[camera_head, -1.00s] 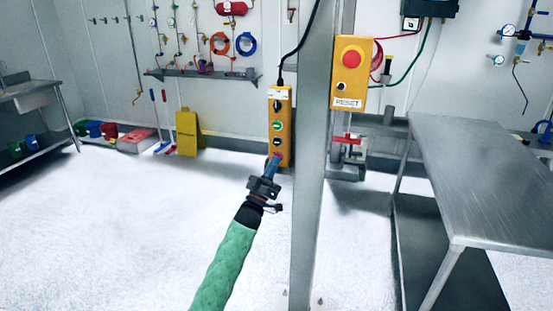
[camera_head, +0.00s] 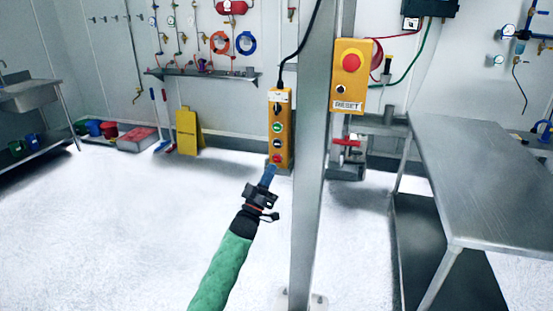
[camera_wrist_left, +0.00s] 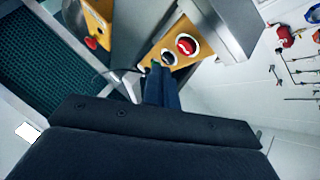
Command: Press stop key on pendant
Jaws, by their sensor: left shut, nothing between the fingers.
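The yellow pendant (camera_head: 289,128) hangs upright from a black cable, left of the grey post. It carries a black knob at the top, a green key, a dark key and a red key (camera_head: 277,159) at the bottom. My left gripper (camera_head: 269,168) is shut and empty, its blue fingertips just below the red key in the head view. In the left wrist view the fingertips (camera_wrist_left: 158,68) show near the dark key, with the red key (camera_wrist_left: 187,45) beside them. I cannot tell whether they touch the pendant. My right gripper is not in view.
The grey post (camera_head: 309,170) stands right beside the pendant. A yellow box (camera_head: 349,75) with a red button and a RESET label is mounted on it. A steel table (camera_head: 485,185) stands at the right.

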